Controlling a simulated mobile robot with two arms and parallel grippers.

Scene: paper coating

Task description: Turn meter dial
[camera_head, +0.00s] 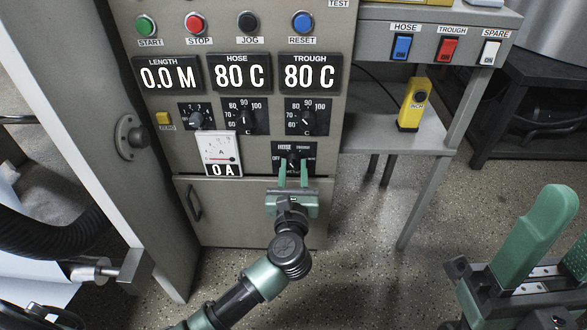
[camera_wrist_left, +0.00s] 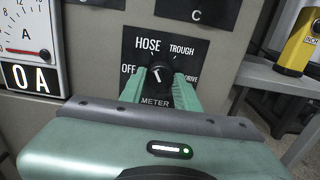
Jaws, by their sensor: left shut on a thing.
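The meter dial (camera_wrist_left: 157,74) is a black knob on a black plate marked OFF, HOSE, TROUGH, DRIVE and METER. Its white pointer mark tilts up and to the left, on the OFF–HOSE side; the exact setting is hard to tell. My left gripper (camera_head: 293,172) is shut on the knob, one green finger on each side, as the left wrist view (camera_wrist_left: 159,90) also shows. The fingers hide part of the knob. The analog meter (camera_head: 220,148) left of the dial reads 0 A. My right gripper (camera_head: 570,228) is open and empty at the lower right, away from the panel.
Above the dial are two temperature knobs (camera_head: 306,118) and displays reading 0.0 M, 80 C and 80 C. A yellow handheld device (camera_head: 413,104) stands on the side shelf (camera_head: 375,134). A cabinet door handle (camera_head: 194,204) is at lower left. Floor (camera_head: 370,270) between my arms is clear.

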